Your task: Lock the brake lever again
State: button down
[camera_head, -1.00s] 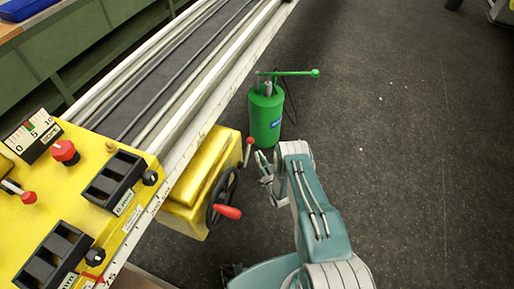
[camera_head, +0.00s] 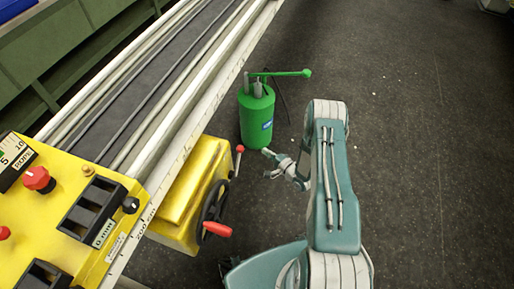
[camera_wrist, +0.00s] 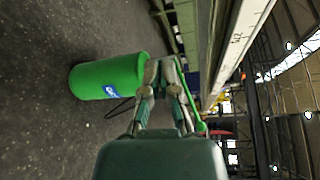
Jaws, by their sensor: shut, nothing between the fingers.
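The likely brake lever (camera_head: 239,149) is a thin lever with a small red ball knob. It stands up at the right side of the yellow box (camera_head: 190,190) in the head view, above the black handwheel (camera_head: 212,205) with its red handle (camera_head: 217,229). Whether it is locked cannot be told. My gripper (camera_head: 268,164) is shut and empty, to the right of the lever and apart from it. In the wrist view my gripper's fingers (camera_wrist: 165,66) show in front of the green pump. The lever cannot be made out in the wrist view.
A green pump canister (camera_head: 257,118) with a long green handle stands on the floor just beyond my gripper. A yellow control panel (camera_head: 70,180) and long rails (camera_head: 185,90) lie on the left. The dark floor (camera_head: 420,160) on the right is mostly clear.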

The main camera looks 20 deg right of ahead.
aim_at(238, 162)
jog(key=w+a, duration=0.5)
jog(key=a, duration=0.2)
dwell(0.5)
dwell(0.3)
